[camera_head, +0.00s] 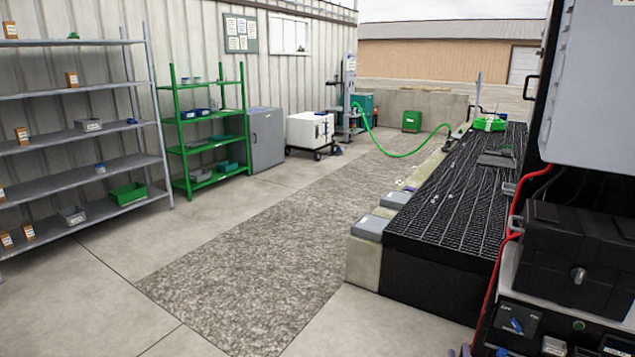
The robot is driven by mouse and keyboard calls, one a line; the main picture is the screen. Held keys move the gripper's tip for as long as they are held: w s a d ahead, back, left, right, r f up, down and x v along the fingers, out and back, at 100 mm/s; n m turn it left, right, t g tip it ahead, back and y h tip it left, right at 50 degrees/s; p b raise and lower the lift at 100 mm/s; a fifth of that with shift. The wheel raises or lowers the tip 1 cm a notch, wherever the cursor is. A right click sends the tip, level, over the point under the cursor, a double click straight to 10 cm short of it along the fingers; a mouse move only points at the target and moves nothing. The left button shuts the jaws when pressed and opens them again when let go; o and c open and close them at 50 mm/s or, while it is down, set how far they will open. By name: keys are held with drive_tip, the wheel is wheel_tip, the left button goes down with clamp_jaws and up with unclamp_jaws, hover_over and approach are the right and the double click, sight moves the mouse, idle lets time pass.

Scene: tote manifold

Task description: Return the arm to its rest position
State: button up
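My gripper is not in view. No part of the arm that I can make out for sure shows in the head view, so I cannot tell its pose or whether it holds anything.
Grey shelves (95,211) and a green rack (206,147) line the left wall, beside a grey cabinet (266,138) and white wheeled unit (310,131). A black grated platform (455,208) stands right; a green hose (400,154) reaches its far end. The middle floor (270,240) is clear.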

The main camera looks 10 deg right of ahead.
drive_tip(key=w+a+f+n+y, duration=0.1)
drive_tip(key=w+a+f+y, duration=0.3)
drive_tip(key=a, duration=0.5)
drive_tip(key=s+a+f+g+y, duration=0.2)
drive_tip(key=s+a+f+g, duration=0.2)
drive_tip(key=a+f, duration=0.55)
drive_tip(key=s+a+f+g+y, duration=0.1)
drive_tip(key=s+a+f+g, duration=0.2)
drive_tip(key=a+f, duration=0.65)
drive_tip(key=s+a+f+m+g, duration=0.1)
drive_tip(key=s+a+f+g, duration=0.25)
drive_tip(key=s, duration=0.35)
drive_tip(key=s+a+f+g, duration=0.3)
drive_tip(key=s+f+g, duration=0.1)
drive_tip(key=s, duration=0.4)
drive_tip(key=s+r+m+g, duration=0.1)
drive_tip(key=s+g, duration=0.2)
drive_tip(key=s, duration=0.4)
drive_tip(key=s+r+m+g+y, duration=0.1)
drive_tip(key=s+m+g, duration=0.1)
drive_tip(key=s, duration=0.5)
drive_tip(key=shift+a+r+m+g, duration=0.25)
drive_tip(key=shift+r+m+g, duration=0.1)
drive_tip(key=shift+g, duration=0.4)
drive_tip(key=shift+a, duration=0.1)
